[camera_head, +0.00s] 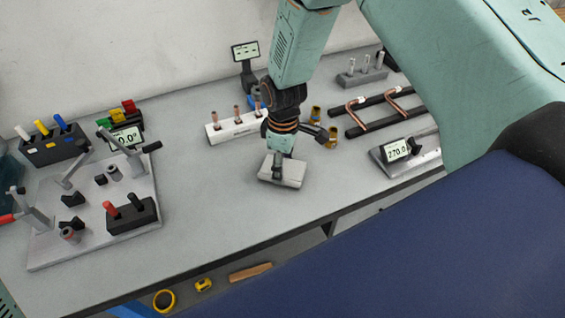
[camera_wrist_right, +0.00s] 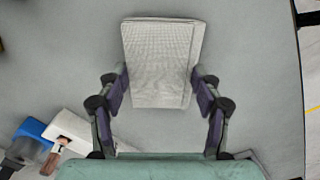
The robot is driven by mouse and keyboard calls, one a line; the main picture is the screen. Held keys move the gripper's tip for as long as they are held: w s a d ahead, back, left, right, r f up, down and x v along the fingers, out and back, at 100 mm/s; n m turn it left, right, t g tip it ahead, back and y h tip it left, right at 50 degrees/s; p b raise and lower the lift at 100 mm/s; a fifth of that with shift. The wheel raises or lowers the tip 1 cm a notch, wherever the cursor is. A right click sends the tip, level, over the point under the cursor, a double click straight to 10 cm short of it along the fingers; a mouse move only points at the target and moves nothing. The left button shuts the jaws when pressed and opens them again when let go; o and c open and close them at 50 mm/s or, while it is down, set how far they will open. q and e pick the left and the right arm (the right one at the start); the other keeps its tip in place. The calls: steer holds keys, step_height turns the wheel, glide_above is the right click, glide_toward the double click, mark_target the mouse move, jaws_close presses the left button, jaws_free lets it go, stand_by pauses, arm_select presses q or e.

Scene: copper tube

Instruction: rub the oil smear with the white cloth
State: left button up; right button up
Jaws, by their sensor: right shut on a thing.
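The white cloth (camera_head: 283,171) is a folded, pale pad on the grey bench, near its front middle. My right gripper (camera_head: 279,152) comes down on it from above. In the right wrist view the cloth (camera_wrist_right: 160,60) shows its woven top, and the two fingers of my right gripper (camera_wrist_right: 161,88) close on its left and right sides. The cloth lies on or just above the bench top; I cannot tell which. No oil smear can be made out; it may be under the cloth. My left gripper is not in view.
A white block with copper pieces (camera_head: 232,126) stands behind the cloth. Two brass-coloured fittings (camera_head: 331,137) lie to the right, near copper tubes on a black rack (camera_head: 385,110). A fixture plate with clamps (camera_head: 95,210) fills the left. Bare bench (camera_head: 205,190) lies left of the cloth.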

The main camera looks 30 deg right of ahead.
step_height(320, 180, up, 4)
steer(key=p, duration=0.3)
steer(key=shift+r, duration=0.2)
steer(key=shift+r+p, duration=0.45)
steer(key=shift+p, duration=0.05)
step_height(320, 180, up, 3)
steer(key=p, duration=0.2)
steer(key=shift+p, duration=0.3)
